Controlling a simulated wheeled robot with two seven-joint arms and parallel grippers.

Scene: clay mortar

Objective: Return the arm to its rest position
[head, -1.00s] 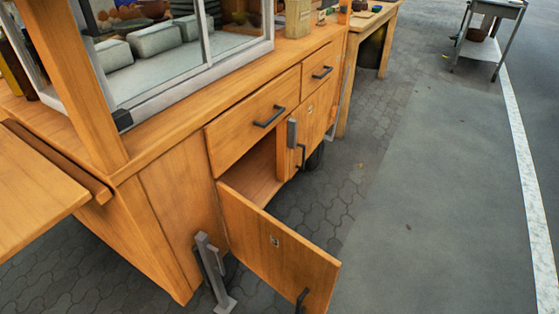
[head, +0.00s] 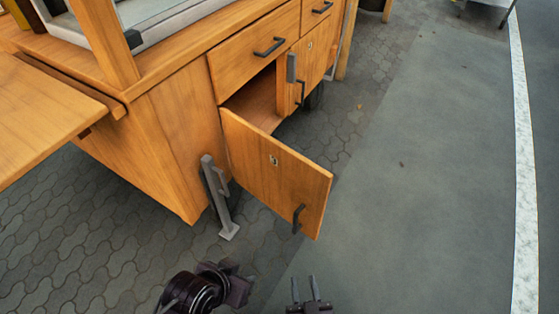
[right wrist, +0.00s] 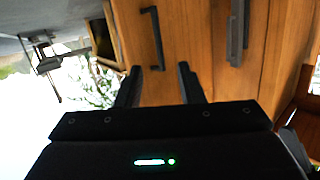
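My right gripper (head: 305,281) shows at the bottom of the head view, over the paving in front of the open cabinet door. Its two fingers stand apart with nothing between them. In the right wrist view the fingers of the right gripper (right wrist: 160,78) are also spread and empty, with wooden cabinet fronts and a dark handle beyond them. My left gripper (head: 236,284) is at the bottom of the head view, left of the right one, beside a dark round arm joint. Its fingers cannot be made out clearly.
A wooden cart (head: 160,140) stands at the left with its lower door (head: 275,165) swung open. The door's dark handle (head: 298,218) is close above my right gripper. A grey metal leg (head: 217,198) stands beside the door. The pavement (head: 420,200) at the right is clear.

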